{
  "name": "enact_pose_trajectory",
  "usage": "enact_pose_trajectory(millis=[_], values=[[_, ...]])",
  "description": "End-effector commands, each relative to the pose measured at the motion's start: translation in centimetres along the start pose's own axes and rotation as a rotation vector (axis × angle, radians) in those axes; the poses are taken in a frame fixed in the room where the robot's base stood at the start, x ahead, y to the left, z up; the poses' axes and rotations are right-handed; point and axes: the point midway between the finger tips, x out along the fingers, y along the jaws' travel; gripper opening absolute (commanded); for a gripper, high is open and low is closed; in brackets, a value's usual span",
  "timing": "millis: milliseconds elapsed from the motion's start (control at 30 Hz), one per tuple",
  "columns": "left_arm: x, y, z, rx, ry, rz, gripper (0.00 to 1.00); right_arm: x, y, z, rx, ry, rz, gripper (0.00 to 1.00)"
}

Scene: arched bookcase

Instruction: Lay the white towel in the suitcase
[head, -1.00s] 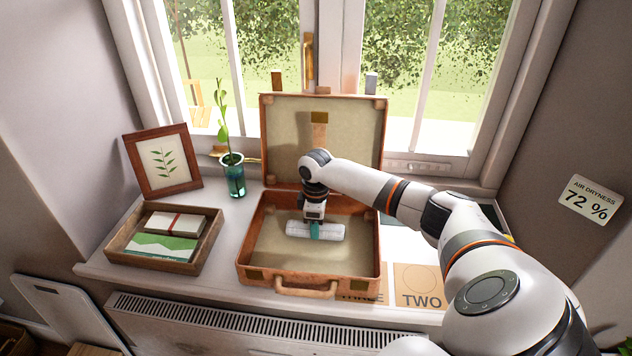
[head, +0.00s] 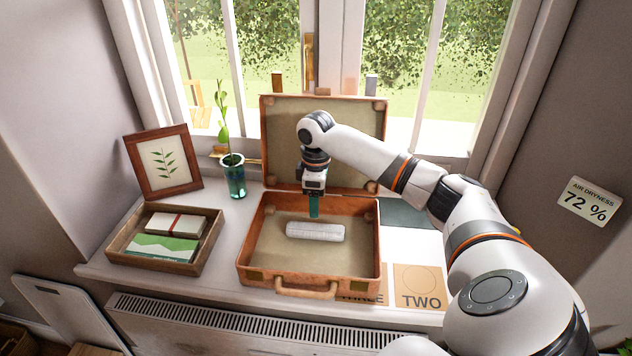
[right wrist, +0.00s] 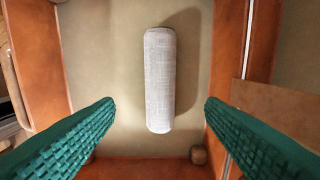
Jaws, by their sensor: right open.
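The white towel (head: 315,231), a rolled light bundle, lies on the floor of the open brown suitcase (head: 285,282). In the right wrist view the towel (right wrist: 160,82) lies on the beige lining, apart from both fingers. My right gripper (head: 314,212) is above the towel, pointing down. My left gripper is not in view.
A wooden tray (head: 150,262) with a tied bundle and a green-and-white packet stands left of the suitcase. A glass vase (head: 235,182) with a plant and a picture frame (head: 162,162) stand behind. Cards marked THREE and TWO (head: 420,287) lie at right.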

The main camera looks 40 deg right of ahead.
Motion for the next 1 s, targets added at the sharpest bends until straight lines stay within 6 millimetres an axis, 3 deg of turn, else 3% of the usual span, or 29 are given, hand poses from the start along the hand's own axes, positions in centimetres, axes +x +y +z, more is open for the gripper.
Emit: enact_pose_trajectory(millis=[100, 233, 833, 1000], values=[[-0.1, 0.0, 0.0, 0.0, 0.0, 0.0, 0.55, -1.7, 0.0, 0.1, 0.0, -0.003, 0.0, 0.64], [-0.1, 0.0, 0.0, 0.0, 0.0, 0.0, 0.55, -2.5, 0.0, 0.1, 0.0, -0.001, 0.0, 0.64], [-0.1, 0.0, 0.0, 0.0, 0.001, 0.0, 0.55, -2.7, 0.0, 0.0, 0.0, -0.001, 0.001, 0.64], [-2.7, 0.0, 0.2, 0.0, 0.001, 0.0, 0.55, -5.2, 0.0, 0.0, 0.0, -0.001, 0.0, 0.64]])
